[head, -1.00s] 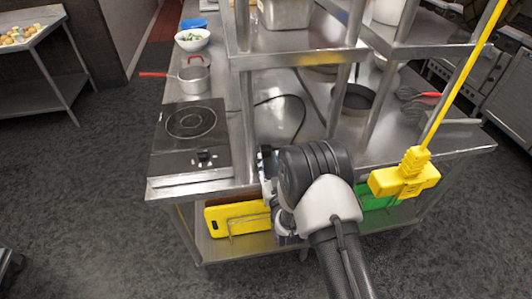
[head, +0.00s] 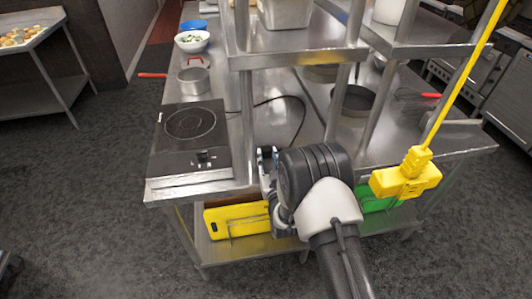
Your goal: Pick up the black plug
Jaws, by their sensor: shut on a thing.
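My gripper (head: 267,156) is over the front edge of the steel counter, just right of the induction hob. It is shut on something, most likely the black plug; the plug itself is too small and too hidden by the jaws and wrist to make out. A black cable (head: 284,98) runs from beside the hob, behind a shelf post, and loops over the counter. Its near end drops toward my gripper and is partly hidden there.
The black induction hob (head: 190,135) lies to the left, with a red-handled pot (head: 193,80) behind it. Shelf posts and a dark pan (head: 352,101) stand to the right. A yellow socket block (head: 405,181) hangs at the right on a yellow cord.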

